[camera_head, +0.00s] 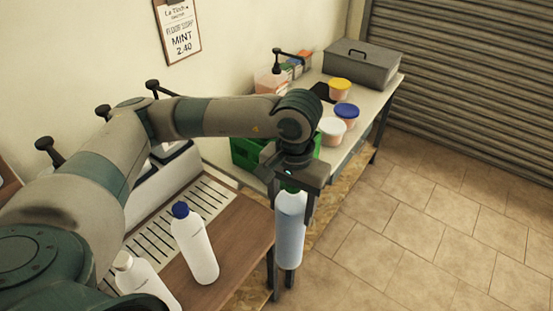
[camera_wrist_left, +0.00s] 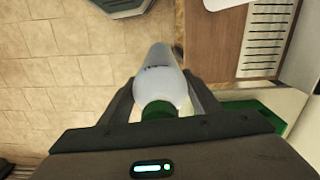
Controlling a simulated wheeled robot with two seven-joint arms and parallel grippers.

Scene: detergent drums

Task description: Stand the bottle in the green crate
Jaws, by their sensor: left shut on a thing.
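The bottle (camera_head: 290,235) is pale blue and translucent with a green cap. My left gripper (camera_head: 292,205) is shut on it near the cap and holds it upright, in front of the far table and beside the wooden counter. In the left wrist view the bottle (camera_wrist_left: 162,82) sits between the two fingers, cap toward the camera. The green crate (camera_head: 243,155) stands on the far table behind my left wrist, which hides much of it. A strip of the crate (camera_wrist_left: 255,109) shows at the right of the left wrist view. My right gripper is not in view.
Tubs with yellow (camera_head: 340,84), blue (camera_head: 347,111) and white (camera_head: 332,127) lids stand close right of the crate. A grey box (camera_head: 361,65) is at the back.

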